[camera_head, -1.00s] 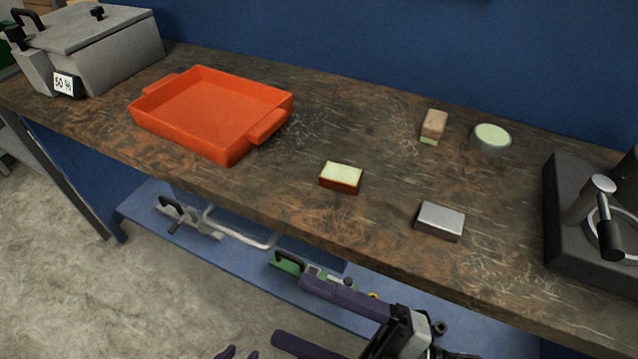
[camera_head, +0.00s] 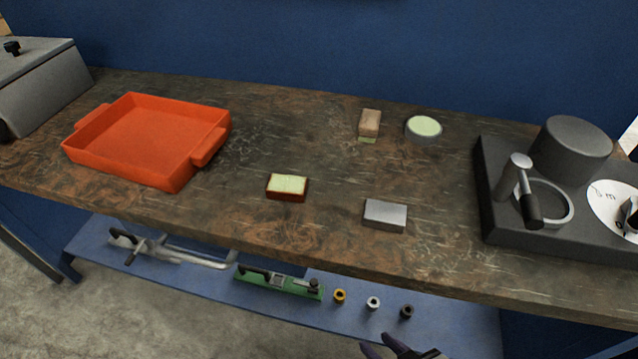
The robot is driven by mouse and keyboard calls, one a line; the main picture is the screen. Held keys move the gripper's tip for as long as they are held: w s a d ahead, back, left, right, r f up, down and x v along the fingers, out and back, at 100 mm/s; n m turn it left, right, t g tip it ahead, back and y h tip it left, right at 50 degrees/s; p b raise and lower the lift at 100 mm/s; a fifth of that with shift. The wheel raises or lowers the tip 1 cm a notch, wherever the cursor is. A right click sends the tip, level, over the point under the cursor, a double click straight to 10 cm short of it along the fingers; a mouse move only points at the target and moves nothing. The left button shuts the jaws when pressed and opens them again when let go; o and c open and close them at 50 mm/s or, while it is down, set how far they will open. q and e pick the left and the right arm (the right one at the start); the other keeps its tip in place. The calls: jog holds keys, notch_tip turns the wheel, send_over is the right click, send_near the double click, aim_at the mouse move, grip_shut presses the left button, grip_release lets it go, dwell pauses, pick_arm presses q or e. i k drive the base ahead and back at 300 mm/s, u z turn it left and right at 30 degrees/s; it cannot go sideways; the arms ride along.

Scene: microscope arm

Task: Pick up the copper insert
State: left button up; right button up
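Three small ring-shaped inserts stand in a row on the blue lower shelf: a gold-orange one (camera_head: 340,296), a silver one (camera_head: 373,302) and a dark one (camera_head: 406,311). The gold-orange one looks closest to copper, but I cannot be sure of its metal. My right gripper (camera_head: 384,347) is at the bottom edge, with two purple fingertips apart and nothing seen between them. It appears below the inserts in the picture and apart from them. Most of it is cut off by the frame. My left gripper is out of view.
The worktop (camera_head: 330,150) overhangs the shelf (camera_head: 220,287). On it are an orange tray (camera_head: 190,172), several small blocks, a round pale-topped disc (camera_head: 424,127) and a dark machine (camera_head: 490,190). A green tool (camera_head: 280,283) lies left of the inserts, beside a grey clamp (camera_head: 180,253).

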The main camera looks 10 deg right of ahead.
aim_at(278, 185)
jog(key=z, duration=1.9)
jog(key=k, duration=1.15)
jog(key=u, duration=2.2)
